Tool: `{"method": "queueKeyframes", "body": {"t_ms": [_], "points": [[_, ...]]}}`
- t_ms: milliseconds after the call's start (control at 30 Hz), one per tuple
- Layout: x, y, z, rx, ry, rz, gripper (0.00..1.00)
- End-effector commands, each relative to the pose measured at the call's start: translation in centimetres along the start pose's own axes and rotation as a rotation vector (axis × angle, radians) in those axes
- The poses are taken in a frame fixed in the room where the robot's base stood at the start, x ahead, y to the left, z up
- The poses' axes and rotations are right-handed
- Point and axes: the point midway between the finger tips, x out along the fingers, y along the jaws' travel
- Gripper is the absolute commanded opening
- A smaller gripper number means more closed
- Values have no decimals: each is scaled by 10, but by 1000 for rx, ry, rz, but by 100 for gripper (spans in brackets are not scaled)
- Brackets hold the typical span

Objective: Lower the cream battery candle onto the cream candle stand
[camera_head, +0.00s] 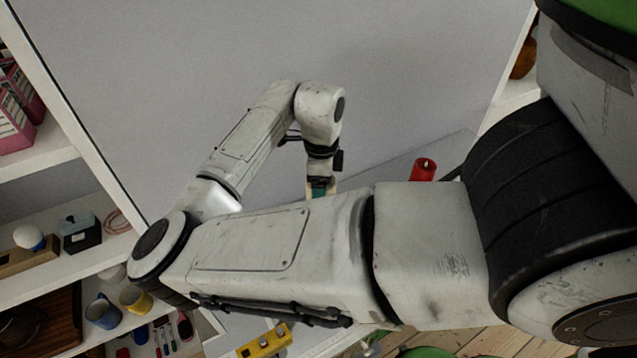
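My gripper (321,187) points down over a grey surface behind my forearm. Its fingertips are small in view and partly cut off by my arm, with a teal patch and a pale edge showing there. I cannot tell whether these are finger pads or something held. I cannot make out the cream battery candle or the cream candle stand; my arm covers much of the surface below the gripper. A red candle (423,170) stands on the surface to the right of the gripper.
A white shelf unit on the left holds pink binders (14,120), a blue mug (103,312), a yellow mug (136,298) and small items. A yellow tool (264,343) lies at the bottom, near my arm. A pale wall (400,70) rises behind the gripper.

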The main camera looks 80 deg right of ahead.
Motion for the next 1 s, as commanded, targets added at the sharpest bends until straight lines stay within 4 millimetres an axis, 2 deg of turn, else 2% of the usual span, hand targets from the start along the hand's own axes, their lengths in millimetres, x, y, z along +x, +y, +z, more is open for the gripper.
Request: {"method": "queueKeyframes", "body": {"t_ms": [267,733,1000], "points": [[8,0,1,1,0,1,38],[44,0,1,0,0,0,38],[50,0,1,1,0,0,38]]}}
